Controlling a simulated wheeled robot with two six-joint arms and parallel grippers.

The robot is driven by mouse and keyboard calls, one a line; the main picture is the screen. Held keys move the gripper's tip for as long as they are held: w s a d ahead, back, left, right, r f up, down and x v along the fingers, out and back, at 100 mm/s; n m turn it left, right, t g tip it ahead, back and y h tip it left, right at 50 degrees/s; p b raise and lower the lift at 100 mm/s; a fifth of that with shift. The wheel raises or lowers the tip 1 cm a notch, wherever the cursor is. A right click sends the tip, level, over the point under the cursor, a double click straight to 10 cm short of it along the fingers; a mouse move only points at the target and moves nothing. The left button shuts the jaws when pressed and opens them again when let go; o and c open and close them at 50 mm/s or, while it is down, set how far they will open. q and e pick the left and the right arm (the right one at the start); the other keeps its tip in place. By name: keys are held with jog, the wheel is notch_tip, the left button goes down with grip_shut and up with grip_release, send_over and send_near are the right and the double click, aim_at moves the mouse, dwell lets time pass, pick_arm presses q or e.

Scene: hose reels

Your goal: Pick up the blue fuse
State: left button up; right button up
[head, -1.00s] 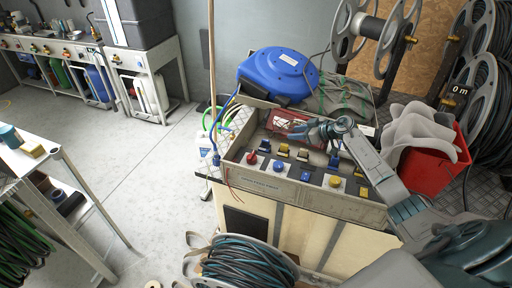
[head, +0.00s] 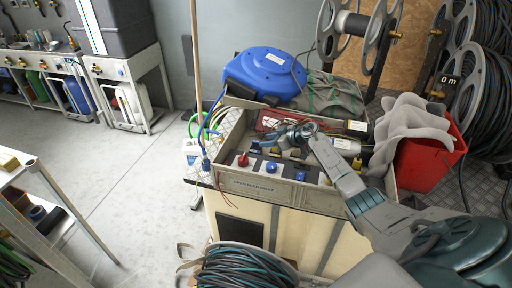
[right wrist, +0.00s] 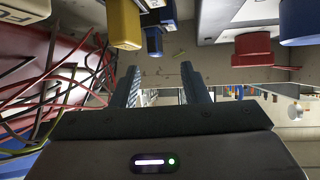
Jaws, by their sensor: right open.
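My right gripper (head: 283,138) is open and reaches over the grey open-topped box (head: 270,193). In the right wrist view its two dark fingers (right wrist: 160,88) are apart with nothing between them. A small blue block (right wrist: 158,17), which looks like the blue fuse, shows at the top of that view beyond the fingertips, apart from them. A yellow block (right wrist: 123,22) is right beside it. In the head view my right arm and gripper hide much of the row of blocks, so I cannot single out the blue fuse there. My left gripper is not in view.
Thin wires (right wrist: 70,80) lie at one side in the wrist view. A blue hose reel (head: 264,76) stands behind, and a red bin (head: 428,158) to the right.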

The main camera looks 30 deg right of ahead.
aim_at(257, 142)
jog(key=shift+d+b+x, duration=0.15)
jog(key=shift+b+x, duration=0.05)
jog(key=shift+x, duration=0.95)
jog(key=shift+d+b+x, duration=0.15)
jog(key=shift+x, duration=1.05)
grip_shut()
